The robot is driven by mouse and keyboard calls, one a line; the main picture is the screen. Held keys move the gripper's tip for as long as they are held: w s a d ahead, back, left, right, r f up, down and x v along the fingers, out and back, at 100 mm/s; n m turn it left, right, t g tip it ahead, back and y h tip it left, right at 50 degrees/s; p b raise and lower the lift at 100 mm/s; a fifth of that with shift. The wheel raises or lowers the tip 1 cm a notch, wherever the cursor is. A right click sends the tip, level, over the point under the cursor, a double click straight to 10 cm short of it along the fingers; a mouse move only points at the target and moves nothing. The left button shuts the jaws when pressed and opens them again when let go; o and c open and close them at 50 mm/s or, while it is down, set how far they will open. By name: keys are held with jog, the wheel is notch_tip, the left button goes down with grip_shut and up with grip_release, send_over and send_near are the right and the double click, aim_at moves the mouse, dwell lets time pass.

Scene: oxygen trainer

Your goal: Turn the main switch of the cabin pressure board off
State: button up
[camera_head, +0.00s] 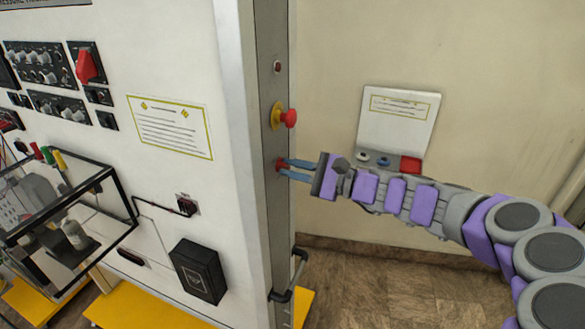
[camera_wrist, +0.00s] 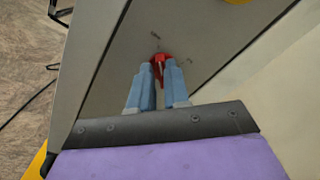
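The grey side face of the white cabinet (camera_head: 274,110) carries a small red switch (camera_head: 281,165), low on the panel below a red push button. I take it to be the main switch; no label on it is readable. My gripper (camera_head: 285,169) reaches in from the right with its two blue-grey fingertips at the switch. In the wrist view the red switch (camera_wrist: 159,62) shows between the fingertips (camera_wrist: 158,70), with little gap on either side. I cannot tell whether the fingers press on it. The switch's base is partly hidden by the fingers.
A red button on a yellow base (camera_head: 285,116) juts out just above my gripper. A black handle (camera_head: 288,278) sticks out below. A white box with an open lid (camera_head: 398,115) is on the wall behind my arm.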

jog(key=o, duration=0.3)
jog(key=shift+d+r, duration=0.1)
jog(key=shift+d, duration=0.05)
jog(key=shift+o, duration=0.2)
jog(key=shift+d, duration=0.1)
jog(key=v, duration=1.7)
jog(key=shift+d, duration=0.15)
jog(key=s+a+f+n+g+h+b, duration=0.2)
jog(key=s+a+f+n+g+h, duration=0.15)
jog(key=s+a, duration=0.3)
jog(key=s+a+f+n+g+h+b, duration=0.1)
jog(key=s+a+f+n+g+h, duration=0.2)
jog(key=s+a, duration=0.4)
jog(key=s+d+f+n+g+h+b, duration=0.2)
jog(key=s+f+n+h, duration=0.25)
jog(key=s+f, duration=0.5)
jog(key=s+d+f+n+h+b, duration=0.1)
jog(key=s+d+f+h, duration=0.4)
jog(key=s+d, duration=0.5)
jog(key=shift+s+d+f+n+h+b, duration=0.35)
jog(key=shift+d+h+b, duration=0.2)
jog(key=shift+b, duration=0.2)
